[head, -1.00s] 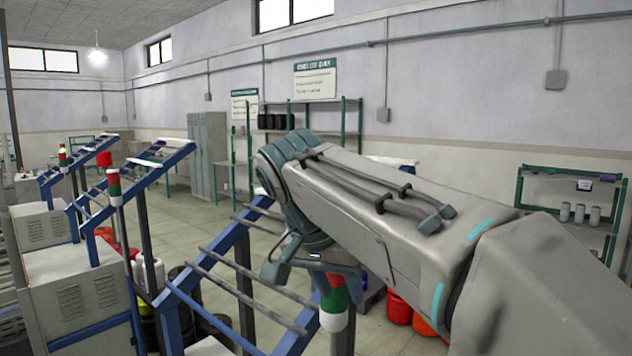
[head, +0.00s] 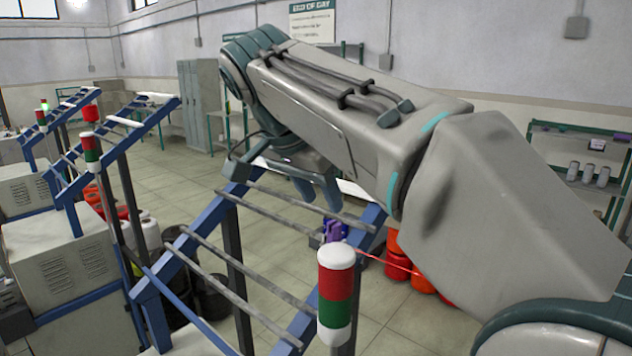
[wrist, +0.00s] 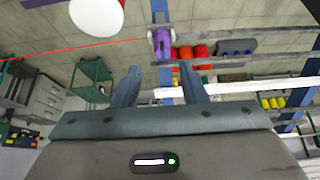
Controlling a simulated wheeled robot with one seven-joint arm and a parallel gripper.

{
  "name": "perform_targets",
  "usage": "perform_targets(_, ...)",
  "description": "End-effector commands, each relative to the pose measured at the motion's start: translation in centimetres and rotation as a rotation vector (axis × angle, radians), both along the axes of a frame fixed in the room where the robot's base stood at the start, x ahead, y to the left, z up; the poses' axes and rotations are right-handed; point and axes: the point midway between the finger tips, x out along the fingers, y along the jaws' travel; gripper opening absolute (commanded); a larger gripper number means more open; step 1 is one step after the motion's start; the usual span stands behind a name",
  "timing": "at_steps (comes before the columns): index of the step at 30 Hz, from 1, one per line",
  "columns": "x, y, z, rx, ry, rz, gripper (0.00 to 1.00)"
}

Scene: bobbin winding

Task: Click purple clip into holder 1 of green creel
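The purple clip (head: 333,230) sits at the blue sloped rail (head: 208,216) of the near creel, just behind the striped lamp post. In the wrist view the clip (wrist: 161,42) lies beyond the fingertips, roughly between them, against the rail and a grey bar. My gripper (head: 320,195) is over the upper part of the creel. Its two fingers also show spread apart in the wrist view (wrist: 160,80), with nothing between them. The creel's frame looks blue; I cannot tell which holder is number 1, or whether the clip is seated.
The red, green and white lamp post (head: 336,290) stands close in front of the clip. A thin red thread (wrist: 60,49) runs across past the clip. Grey bars (head: 262,275) span the creel. Red containers (head: 398,265) stand on the floor behind. Other creels are at left.

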Motion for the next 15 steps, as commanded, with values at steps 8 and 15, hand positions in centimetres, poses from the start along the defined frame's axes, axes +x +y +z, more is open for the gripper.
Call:
perform_targets(8, 1.2, -0.8, -3.3, -0.002, 0.003, 0.006, 0.38)
perform_targets(15, 2.3, -1.7, -5.9, -0.001, 0.002, 0.005, 0.38)
